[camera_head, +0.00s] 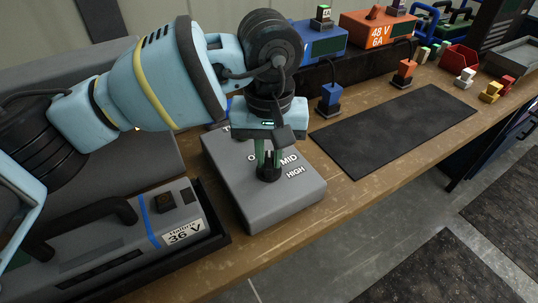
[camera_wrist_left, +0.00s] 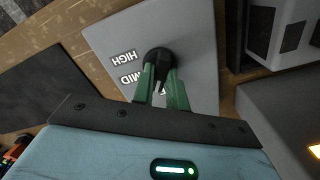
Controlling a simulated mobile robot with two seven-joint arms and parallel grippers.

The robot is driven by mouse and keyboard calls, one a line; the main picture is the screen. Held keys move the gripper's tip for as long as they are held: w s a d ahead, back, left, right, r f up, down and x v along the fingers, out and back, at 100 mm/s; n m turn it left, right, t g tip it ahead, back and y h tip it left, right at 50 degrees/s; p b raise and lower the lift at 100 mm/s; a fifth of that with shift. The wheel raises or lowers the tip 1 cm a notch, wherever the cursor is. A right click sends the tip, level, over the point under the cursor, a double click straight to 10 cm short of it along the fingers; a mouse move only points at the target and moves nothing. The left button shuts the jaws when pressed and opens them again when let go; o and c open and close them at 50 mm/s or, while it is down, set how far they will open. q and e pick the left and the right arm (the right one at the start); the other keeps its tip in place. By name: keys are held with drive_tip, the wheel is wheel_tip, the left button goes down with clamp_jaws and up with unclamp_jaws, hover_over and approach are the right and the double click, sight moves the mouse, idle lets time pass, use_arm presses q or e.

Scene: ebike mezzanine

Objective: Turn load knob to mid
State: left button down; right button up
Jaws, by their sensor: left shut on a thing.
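The load knob (camera_head: 268,174) is a small black knob on top of a grey box (camera_head: 290,205) on the workbench. White labels by it read MID and HIGH, and a third, partly hidden one starts with O. My left gripper (camera_head: 268,165) points down from above with its green fingers closed around the knob. In the left wrist view the knob (camera_wrist_left: 159,58) sits between the fingertips (camera_wrist_left: 160,75), with HIGH and MID to its left. The knob's pointer direction cannot be made out. My right gripper is not in view.
A grey 36 V battery (camera_head: 110,240) lies in a black tray left of the box. A dark mat (camera_head: 395,128) lies to the right. Behind are a blue unit (camera_head: 322,45), an orange 48 V unit (camera_head: 375,35) and plugs. A red bin (camera_head: 458,58) stands farther right.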

sight(270, 159)
use_arm(q)
drive_tip(key=m+b, duration=0.1)
drive_tip(key=m, duration=0.3)
drive_tip(key=shift+f+m+b, duration=0.1)
drive_tip(key=shift+m+b, duration=0.2)
drive_tip(key=shift+b, duration=0.05)
drive_tip(key=m+b, duration=0.1)
drive_tip(key=m, duration=0.3)
drive_tip(key=shift+m, duration=0.3)
drive_tip(key=c, duration=1.4)
unclamp_jaws()
drive_tip(key=shift+r, duration=4.05)
drive_tip(key=shift+f, duration=0.1)
